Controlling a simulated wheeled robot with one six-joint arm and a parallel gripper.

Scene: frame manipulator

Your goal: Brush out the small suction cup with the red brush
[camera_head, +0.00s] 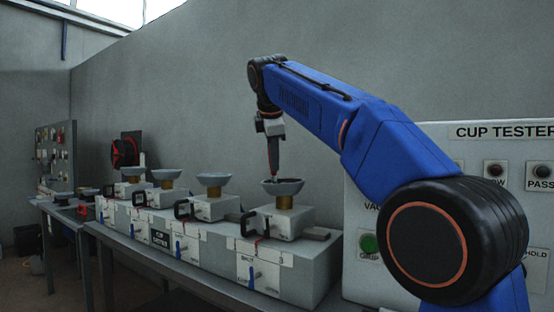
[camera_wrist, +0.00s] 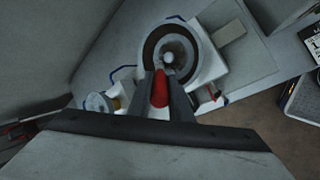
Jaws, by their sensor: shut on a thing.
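My gripper (camera_head: 271,126) is shut on the red brush (camera_head: 273,155) and points it downward. The brush's tip is at or just above the nearest suction cup (camera_head: 284,187), a grey bowl on a brass stem. In the wrist view the red brush (camera_wrist: 160,90) sits between the two dark fingers, over the inside of the round cup (camera_wrist: 150,48). A pale round end shows at the cup's middle. I cannot tell whether the brush touches the cup. More grey cups (camera_head: 214,180) stand in a row to the left; which one is the small one is unclear.
The cups stand on grey blocks with black handles along a long bench (camera_head: 290,265). A grey cup tester panel (camera_head: 455,150) with buttons stands at the right, behind my arm. A tool board (camera_head: 55,155) is at the far left. A plain wall is behind.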

